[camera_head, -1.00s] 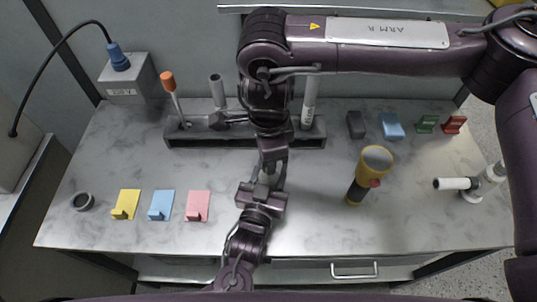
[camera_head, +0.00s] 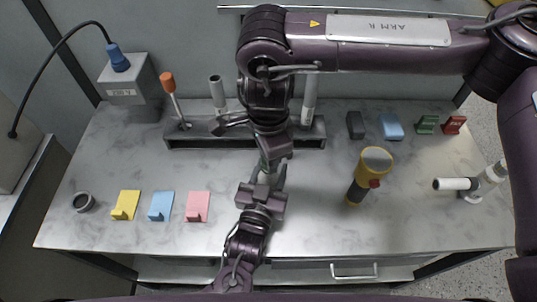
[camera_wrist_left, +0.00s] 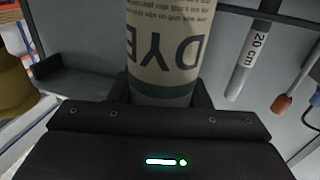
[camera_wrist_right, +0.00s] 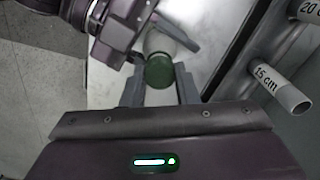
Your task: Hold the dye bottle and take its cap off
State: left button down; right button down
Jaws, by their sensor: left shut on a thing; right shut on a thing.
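The dye bottle (camera_wrist_left: 170,45), pale with a dark "DYE" label and a green band, fills the middle of the left wrist view. My left gripper (camera_head: 266,180) is shut around its body and holds it above the table. My right gripper (camera_head: 273,152) is just above and behind it in the head view. In the right wrist view, the right fingers are shut on the round green cap (camera_wrist_right: 158,72). The bottle's pale body (camera_wrist_right: 160,42) shows behind the cap. I cannot tell whether the cap is apart from the bottle.
A dark rack (camera_head: 205,141) with tubes and an orange-handled tool (camera_head: 168,82) stands behind the grippers. A yellow-and-black torch (camera_head: 372,165) stands to the right. Yellow (camera_head: 126,205), blue (camera_head: 161,205) and pink (camera_head: 198,206) pads lie left. The front right tabletop is clear.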

jog(key=shift+r, duration=0.9)
jog(key=shift+r, duration=0.1)
jog(key=shift+r, duration=1.9)
pick_arm(q)
jog(key=c, duration=0.8)
grip_release()
jog(key=shift+o, duration=0.6)
jog(key=shift+s, duration=0.1)
